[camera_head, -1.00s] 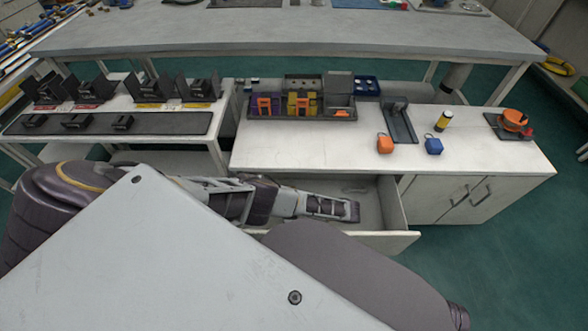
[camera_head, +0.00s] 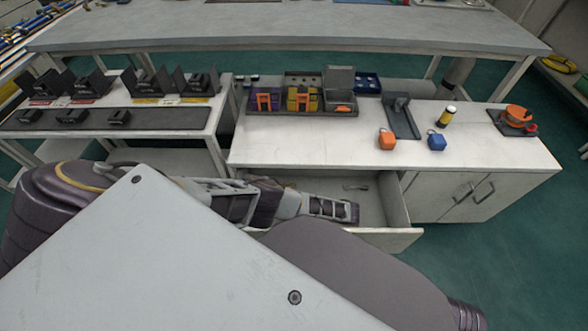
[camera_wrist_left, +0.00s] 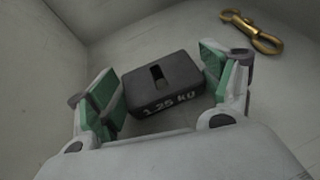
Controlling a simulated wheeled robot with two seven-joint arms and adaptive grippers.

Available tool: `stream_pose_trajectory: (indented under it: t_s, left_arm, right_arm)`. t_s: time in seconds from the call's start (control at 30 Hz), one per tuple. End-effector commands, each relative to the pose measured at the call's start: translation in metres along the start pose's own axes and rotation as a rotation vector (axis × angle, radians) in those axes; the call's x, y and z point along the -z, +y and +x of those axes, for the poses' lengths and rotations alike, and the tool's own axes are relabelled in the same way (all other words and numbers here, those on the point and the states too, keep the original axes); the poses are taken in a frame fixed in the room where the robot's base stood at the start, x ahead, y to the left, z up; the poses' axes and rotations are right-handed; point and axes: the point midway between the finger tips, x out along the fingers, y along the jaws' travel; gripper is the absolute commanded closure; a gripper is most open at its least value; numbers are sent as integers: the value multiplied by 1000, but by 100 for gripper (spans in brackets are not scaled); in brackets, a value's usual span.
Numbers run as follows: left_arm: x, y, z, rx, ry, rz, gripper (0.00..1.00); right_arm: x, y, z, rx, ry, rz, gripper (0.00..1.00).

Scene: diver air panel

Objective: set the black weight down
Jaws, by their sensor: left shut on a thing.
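The black weight (camera_wrist_left: 162,84), marked 1.25 KG, is between the green-padded fingers of my left gripper (camera_wrist_left: 163,90) in the left wrist view. The gripper is shut on it. The weight is low inside the open drawer (camera_head: 404,205); I cannot tell whether it touches the drawer floor. In the head view my left arm reaches into the drawer, with the gripper (camera_head: 332,209) near the drawer's middle. The weight is hidden there. My right gripper is not in view.
A brass clip (camera_wrist_left: 252,32) lies on the drawer floor to the right of the weight. Drawer walls stand close around the gripper. Several other black weights (camera_head: 119,117) sit on the left bench's dark mat.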

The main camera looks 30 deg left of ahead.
Motion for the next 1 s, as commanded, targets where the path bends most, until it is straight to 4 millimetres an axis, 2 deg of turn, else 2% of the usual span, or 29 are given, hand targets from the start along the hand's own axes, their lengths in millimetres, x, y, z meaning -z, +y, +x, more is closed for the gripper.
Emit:
stream_pose_trajectory:
  t_s: [0.27, 0.57, 0.6, 0.73, 1.0]
  left_arm:
    - [2, -1, 1, 1, -2, -2, 91]
    - [3, -1, 1, 0, -3, -2, 91]
    - [4, 0, 2, 0, 0, 0, 15]
    - [4, 0, 2, 0, 0, 0, 0]
    - [4, 0, 2, 0, 0, 0, 0]
  right_arm:
    - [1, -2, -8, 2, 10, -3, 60]
    - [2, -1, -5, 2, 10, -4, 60]
    - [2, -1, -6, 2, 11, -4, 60]
    - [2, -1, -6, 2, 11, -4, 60]
    - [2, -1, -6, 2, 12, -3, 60]
